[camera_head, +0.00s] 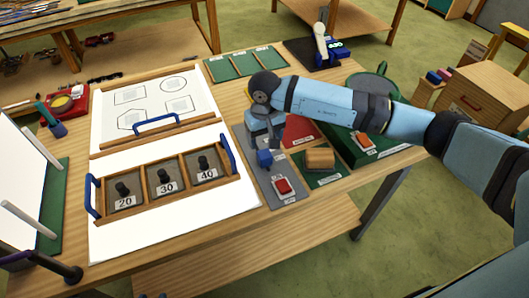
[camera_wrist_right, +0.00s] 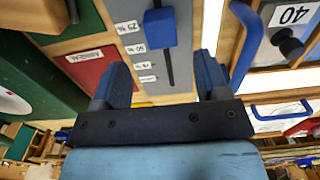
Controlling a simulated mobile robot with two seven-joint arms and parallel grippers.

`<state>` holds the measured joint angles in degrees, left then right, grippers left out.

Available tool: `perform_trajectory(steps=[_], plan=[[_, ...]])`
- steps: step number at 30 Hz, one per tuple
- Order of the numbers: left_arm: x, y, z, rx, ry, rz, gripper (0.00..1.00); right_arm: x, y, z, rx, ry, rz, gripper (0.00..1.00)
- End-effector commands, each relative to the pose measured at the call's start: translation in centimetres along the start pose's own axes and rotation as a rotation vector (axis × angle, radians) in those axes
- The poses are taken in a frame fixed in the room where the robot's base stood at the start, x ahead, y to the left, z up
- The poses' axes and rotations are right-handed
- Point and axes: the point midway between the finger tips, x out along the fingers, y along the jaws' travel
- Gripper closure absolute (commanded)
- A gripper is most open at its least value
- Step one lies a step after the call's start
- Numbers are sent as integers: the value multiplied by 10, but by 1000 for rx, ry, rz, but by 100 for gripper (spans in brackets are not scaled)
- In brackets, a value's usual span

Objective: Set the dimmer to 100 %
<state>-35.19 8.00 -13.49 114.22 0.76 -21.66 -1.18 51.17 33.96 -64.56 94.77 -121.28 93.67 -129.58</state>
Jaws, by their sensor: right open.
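The dimmer is a slider with a blue knob (camera_head: 264,158) in a dark slot on a grey panel (camera_head: 242,142). Smaller labels further along are hard to read. My right gripper (camera_head: 261,139) is over the panel, just behind the knob. In the wrist view its two fingers (camera_wrist_right: 163,72) are apart and empty, with the knob beyond their tips. My left gripper is not in view.
A red button (camera_head: 283,186) sits on the panel in front of the knob. To the left is a wooden tray with blue handles (camera_head: 228,153) and numbered compartments. To the right are a wooden block (camera_head: 320,158) and a green box (camera_head: 385,146).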

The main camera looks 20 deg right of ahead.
Motion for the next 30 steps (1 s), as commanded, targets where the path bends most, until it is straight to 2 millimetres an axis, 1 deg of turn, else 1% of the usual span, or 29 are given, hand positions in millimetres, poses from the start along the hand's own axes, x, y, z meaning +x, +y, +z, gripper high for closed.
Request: perform_trajectory(steps=[1,6,9,12,16,24,26,27,29,30], plan=[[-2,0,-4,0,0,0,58,11,-1,1,1,-4,-2,32],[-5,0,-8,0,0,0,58,44,-1,1,0,-4,-3,32],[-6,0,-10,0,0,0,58,59,-2,1,1,-3,-3,32],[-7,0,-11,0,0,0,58,69,-1,0,1,-1,-4,32],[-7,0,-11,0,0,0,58,75,-1,0,0,0,-3,32],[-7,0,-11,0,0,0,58,76,-1,0,0,0,-3,32],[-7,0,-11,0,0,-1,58,76,-1,0,0,0,-3,46],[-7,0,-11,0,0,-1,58,76,-1,0,0,0,-3,55],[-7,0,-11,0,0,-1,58,76,-1,0,0,0,-3,69],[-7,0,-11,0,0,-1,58,76,-1,0,0,0,-3,78]])
